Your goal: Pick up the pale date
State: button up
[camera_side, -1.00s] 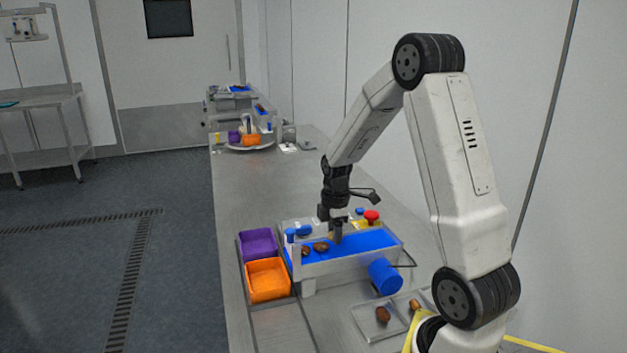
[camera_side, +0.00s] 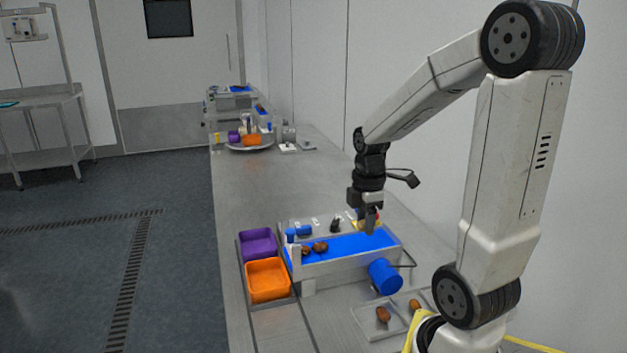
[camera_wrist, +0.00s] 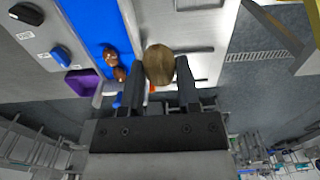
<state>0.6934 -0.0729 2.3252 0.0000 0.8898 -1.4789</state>
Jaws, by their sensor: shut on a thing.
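The pale date (camera_wrist: 160,64) is olive-tan and oval. In the wrist view it sits between the two fingers of my gripper (camera_wrist: 160,80), which is shut on it. In the side view my gripper (camera_side: 370,226) is raised above the right part of the blue belt (camera_side: 345,243). The date is hard to make out there. Two brown dates, one on the left (camera_side: 306,251) and one beside it (camera_side: 320,247), lie at the belt's left end.
A purple bin (camera_side: 258,240) and an orange bin (camera_side: 267,278) stand left of the belt. A clear tray (camera_side: 366,325) with a brown date (camera_side: 383,314) lies in front. A blue motor cylinder (camera_side: 385,278) juts out at the belt's front.

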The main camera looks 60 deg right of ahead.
jog(key=shift+s+a+r, duration=0.4)
jog(key=shift+s+a, duration=0.05)
jog(key=shift+s, duration=0.3)
jog(key=shift+s+a+r, duration=0.35)
jog(key=shift+s+a, duration=0.05)
jog(key=shift+s, duration=0.35)
